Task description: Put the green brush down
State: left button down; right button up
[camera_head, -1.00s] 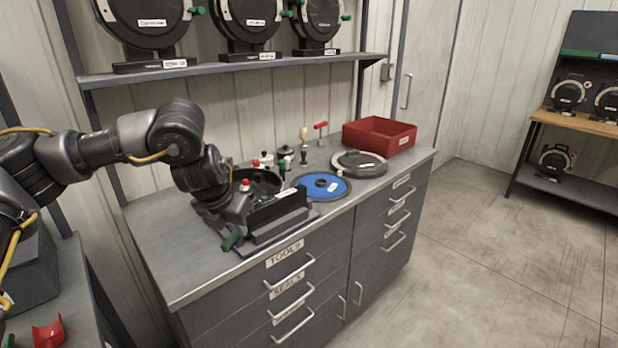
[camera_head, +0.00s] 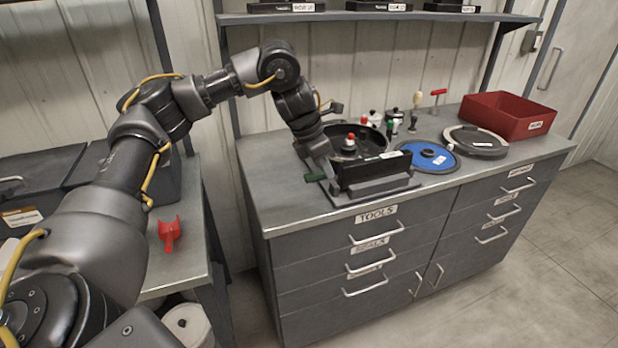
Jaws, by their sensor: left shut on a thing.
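My left gripper (camera_head: 325,164) is at the left end of the black fixture on the grey workbench (camera_head: 268,208), pointing down. The rest of the brush is hidden by the gripper and fixture. The brush is close to the bench top; I cannot tell whether it touches. The fixture (camera_head: 375,174) has an upright black plate, with a round black housing (camera_head: 342,131) behind it. My right gripper is not in view.
A blue disc (camera_head: 438,150), a grey-rimmed round lid (camera_head: 475,141) and a red bin (camera_head: 510,116) stand to the right. Several small tools stand behind the disc. A shelf (camera_head: 380,17) runs above. A red part (camera_head: 169,234) lies on the left bench. The workbench's front left is clear.

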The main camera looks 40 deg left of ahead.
pick_arm(q)
send_over(297, 195)
jog(key=s+d, duration=0.2)
jog(key=d, duration=0.2)
notch_tip(297, 195, down, 3)
jog(key=a+f, duration=0.3)
jog(key=f, duration=0.1)
jog(key=shift+w+a+f+p, duration=0.1)
jog(key=shift+w+a+p, duration=0.2)
jog(key=shift+p, duration=0.1)
jog(key=shift+w+a+f, duration=0.1)
jog(key=shift+a+f, duration=0.3)
jog(key=shift+f, duration=0.2)
jog(key=f, duration=0.1)
jog(key=f+p, duration=0.1)
jog(key=f, duration=0.1)
jog(key=shift+a+f, duration=0.3)
jog(key=shift+d, duration=0.1)
jog(key=c, duration=1.4)
grip_release()
jog(key=shift+f, duration=0.1)
